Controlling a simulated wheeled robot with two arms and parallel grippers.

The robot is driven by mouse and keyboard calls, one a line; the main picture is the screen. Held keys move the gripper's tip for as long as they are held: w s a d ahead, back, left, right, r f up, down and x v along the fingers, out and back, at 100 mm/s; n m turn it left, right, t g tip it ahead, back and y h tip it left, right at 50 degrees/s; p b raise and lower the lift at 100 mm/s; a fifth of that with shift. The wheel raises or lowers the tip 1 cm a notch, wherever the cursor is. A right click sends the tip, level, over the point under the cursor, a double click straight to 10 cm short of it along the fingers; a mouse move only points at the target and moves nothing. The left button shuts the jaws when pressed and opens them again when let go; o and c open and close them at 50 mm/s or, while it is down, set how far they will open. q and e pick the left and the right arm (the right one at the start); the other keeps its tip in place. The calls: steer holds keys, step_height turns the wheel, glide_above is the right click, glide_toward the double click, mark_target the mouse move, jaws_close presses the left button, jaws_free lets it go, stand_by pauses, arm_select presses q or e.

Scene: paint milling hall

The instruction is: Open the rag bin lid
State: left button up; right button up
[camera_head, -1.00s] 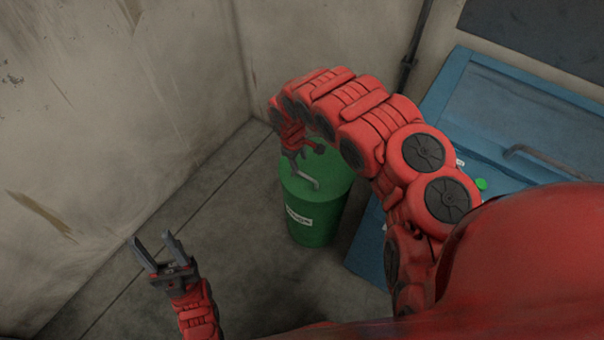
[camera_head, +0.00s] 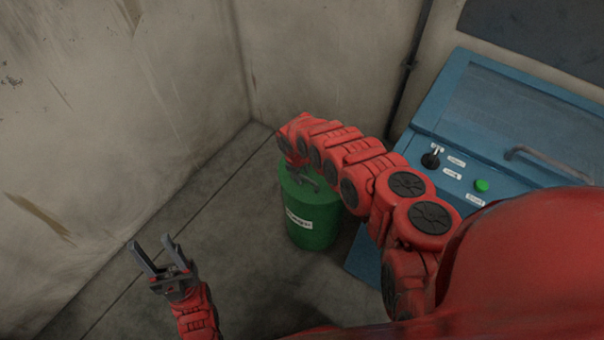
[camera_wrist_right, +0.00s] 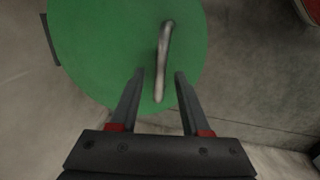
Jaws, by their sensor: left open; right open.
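The green rag bin (camera_head: 312,222) stands on the floor near the wall corner, with a pale label on its side. Its lid looks shut, and my right arm covers most of it in the head view. In the right wrist view the round green lid (camera_wrist_right: 105,45) carries a metal bar handle (camera_wrist_right: 164,55). My right gripper (camera_wrist_right: 160,78) is open over the lid, its fingers either side of the line of the handle's near end; I cannot tell the height gap. My left gripper (camera_head: 153,250) is open and empty, left of the bin and apart from it.
Walls close in behind and left. The floor left of the bin is clear.

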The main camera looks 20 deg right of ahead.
jaws_close()
stand_by(1.4)
